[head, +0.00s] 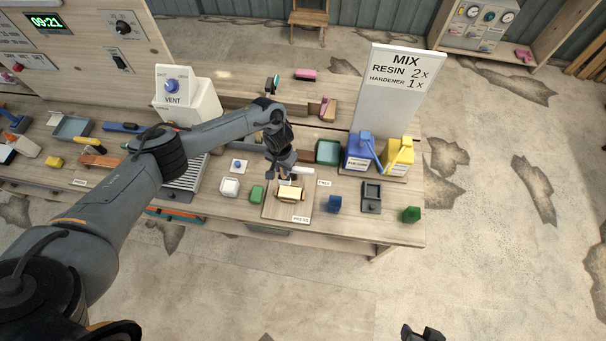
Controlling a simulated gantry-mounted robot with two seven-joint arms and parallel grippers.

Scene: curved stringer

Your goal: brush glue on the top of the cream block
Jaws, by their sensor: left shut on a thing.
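The cream block (291,193) lies on a wooden board marked PRESS (273,213) near the front of the bench. It has a pale, yellowish top. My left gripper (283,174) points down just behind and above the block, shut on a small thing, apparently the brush. The thing is mostly hidden by the fingers and too small to make out, and I cannot tell whether it touches the block. My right gripper (422,333) shows only partly at the bottom edge, away from the bench, and its opening is unclear.
A green block (257,193) and a white cup (230,187) stand left of the board. A blue block (334,204), a dark tray (371,197) and a green piece (411,214) stand right. Blue (359,155) and yellow (399,157) dispensers stand behind, below the MIX sign (396,85).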

